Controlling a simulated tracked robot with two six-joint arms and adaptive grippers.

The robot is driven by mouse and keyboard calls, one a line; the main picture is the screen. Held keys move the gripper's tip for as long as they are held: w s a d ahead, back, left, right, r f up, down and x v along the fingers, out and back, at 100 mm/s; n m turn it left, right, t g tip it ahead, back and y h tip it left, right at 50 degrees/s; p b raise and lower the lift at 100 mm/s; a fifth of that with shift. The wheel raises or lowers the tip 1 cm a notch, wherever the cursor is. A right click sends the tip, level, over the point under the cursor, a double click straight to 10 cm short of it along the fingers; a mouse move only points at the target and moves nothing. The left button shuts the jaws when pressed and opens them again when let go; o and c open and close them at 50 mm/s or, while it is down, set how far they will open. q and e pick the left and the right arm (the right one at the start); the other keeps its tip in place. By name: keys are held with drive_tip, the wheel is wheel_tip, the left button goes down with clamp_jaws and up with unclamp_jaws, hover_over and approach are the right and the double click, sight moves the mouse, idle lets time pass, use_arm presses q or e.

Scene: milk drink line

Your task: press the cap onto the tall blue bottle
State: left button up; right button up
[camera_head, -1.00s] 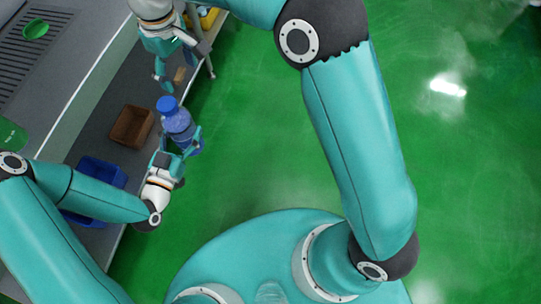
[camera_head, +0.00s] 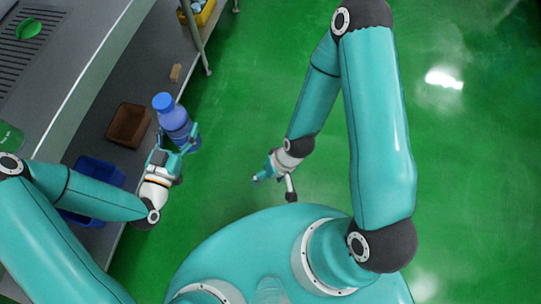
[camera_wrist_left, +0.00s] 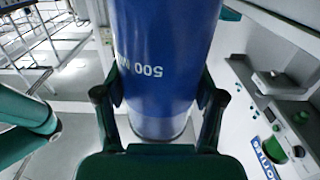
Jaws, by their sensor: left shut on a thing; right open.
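The tall blue bottle (camera_head: 176,122) is held by my left gripper (camera_head: 177,141) beside the edge of the grey worktop, tilted in the head view. The blue cap (camera_head: 163,102) sits on the top end of the bottle; I cannot tell how tightly it sits. In the left wrist view the bottle (camera_wrist_left: 165,60) fills the space between the two dark fingers (camera_wrist_left: 160,105), with white lettering on its side. The cap is out of that view. My right gripper (camera_head: 263,179) is open and empty over the green floor, right of the bottle and apart from it.
A brown box (camera_head: 128,125) and a blue bin (camera_head: 100,172) stand on the worktop (camera_head: 150,75). A small tan block (camera_head: 175,73) lies farther back. A yellow crate (camera_head: 203,12) is at the top. The green floor between my arms is clear.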

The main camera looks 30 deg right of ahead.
use_arm(q)
drive_tip(key=shift+r, duration=0.1)
idle(0.3)
drive_tip(key=w+a+r+n+t+y, duration=0.2)
drive_tip(key=a+n+y, duration=0.2)
drive_tip(key=a, duration=0.3)
drive_tip(key=w+a+r+n+t+y, duration=0.1)
drive_tip(key=w+a+n+t+y, duration=0.1)
drive_tip(key=a+y, duration=0.5)
drive_tip(key=shift+w+a+r+n+y, duration=0.35)
drive_tip(key=shift+w+a+n, duration=0.3)
drive_tip(key=shift+n, duration=0.35)
